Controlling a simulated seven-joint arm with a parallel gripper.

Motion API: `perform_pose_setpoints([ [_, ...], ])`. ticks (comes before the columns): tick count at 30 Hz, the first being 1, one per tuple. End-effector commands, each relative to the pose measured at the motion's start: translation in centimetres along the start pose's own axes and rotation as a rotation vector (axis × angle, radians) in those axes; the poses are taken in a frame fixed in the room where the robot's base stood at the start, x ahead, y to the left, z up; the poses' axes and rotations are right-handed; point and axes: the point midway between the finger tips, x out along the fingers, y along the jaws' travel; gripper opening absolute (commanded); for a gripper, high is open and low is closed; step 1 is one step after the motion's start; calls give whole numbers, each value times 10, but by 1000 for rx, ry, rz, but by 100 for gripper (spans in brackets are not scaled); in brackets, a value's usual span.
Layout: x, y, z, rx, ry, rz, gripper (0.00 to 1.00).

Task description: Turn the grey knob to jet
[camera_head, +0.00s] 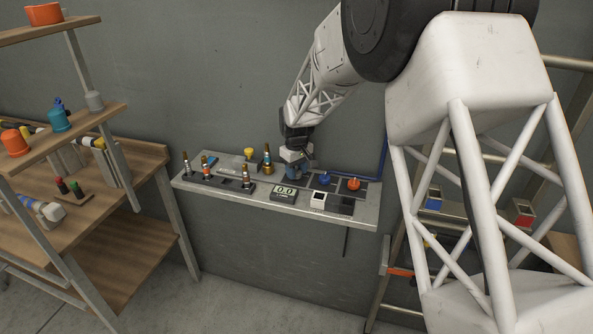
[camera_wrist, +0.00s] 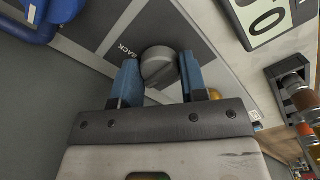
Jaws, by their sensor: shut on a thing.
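The grey knob (camera_wrist: 158,66) is a round knob on a dark panel, with the word BACK printed beside it in the wrist view. My gripper (camera_wrist: 158,78) has its two blue fingers on either side of the knob, shut on it. In the head view my gripper (camera_head: 296,166) is over the middle of the shelf and hides the grey knob. The knob's pointer direction and the jet label cannot be made out.
The grey shelf (camera_head: 362,217) also carries a 0.0 display (camera_head: 285,193), a blue knob (camera_head: 321,177), a red knob (camera_head: 353,184) and several brass-tipped nozzles (camera_head: 247,178) close by. A wooden rack (camera_head: 140,165) stands at the left.

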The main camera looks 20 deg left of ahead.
Motion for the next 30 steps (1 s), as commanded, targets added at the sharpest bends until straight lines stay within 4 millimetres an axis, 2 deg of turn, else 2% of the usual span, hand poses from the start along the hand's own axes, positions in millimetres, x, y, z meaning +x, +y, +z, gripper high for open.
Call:
perform_pose_setpoints([
  [15,-1,0,0,-33,1,1,16],
  [16,-1,0,0,-33,1,1,41],
  [21,-1,0,0,-33,1,0,65],
  [30,-1,0,0,-32,1,0,65],
])
